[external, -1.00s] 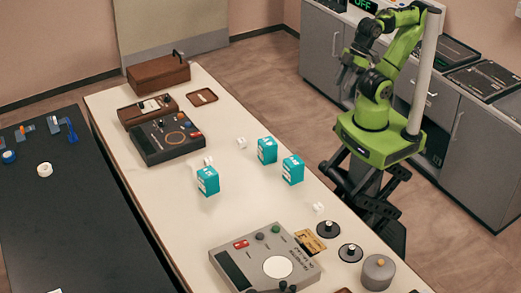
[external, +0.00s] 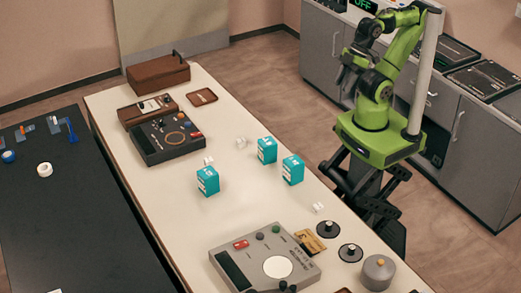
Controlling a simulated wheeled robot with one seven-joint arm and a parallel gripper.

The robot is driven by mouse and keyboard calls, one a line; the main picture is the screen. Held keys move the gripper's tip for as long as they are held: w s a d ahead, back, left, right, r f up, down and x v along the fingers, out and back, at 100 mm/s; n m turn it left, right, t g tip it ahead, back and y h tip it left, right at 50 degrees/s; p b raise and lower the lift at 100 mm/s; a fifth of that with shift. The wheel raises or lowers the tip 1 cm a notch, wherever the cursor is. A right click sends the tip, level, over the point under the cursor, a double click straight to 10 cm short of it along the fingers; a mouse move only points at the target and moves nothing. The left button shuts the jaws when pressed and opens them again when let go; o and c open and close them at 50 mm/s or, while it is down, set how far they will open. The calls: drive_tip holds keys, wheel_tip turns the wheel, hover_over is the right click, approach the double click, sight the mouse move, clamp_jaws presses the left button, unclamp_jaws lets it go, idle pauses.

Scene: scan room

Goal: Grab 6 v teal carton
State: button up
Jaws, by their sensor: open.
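Three teal cartons with white markings stand upright on the white table. One teal carton (external: 208,181) is nearest the table's middle. A second teal carton (external: 267,150) is farther back, and a third teal carton (external: 293,170) is close to the edge on my side. The print on them is too small to read, so I cannot tell which is the 6 v one. My gripper (external: 343,78) is open and empty, raised on the folded arm beyond the table edge, well apart from the cartons.
Small white blocks (external: 241,142) lie around the cartons, with another white block (external: 318,207) nearer the front. A grey device (external: 232,246) stands at the front and a dark device (external: 165,151) at the back left.

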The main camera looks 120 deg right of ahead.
drive_tip(key=o, duration=0.9)
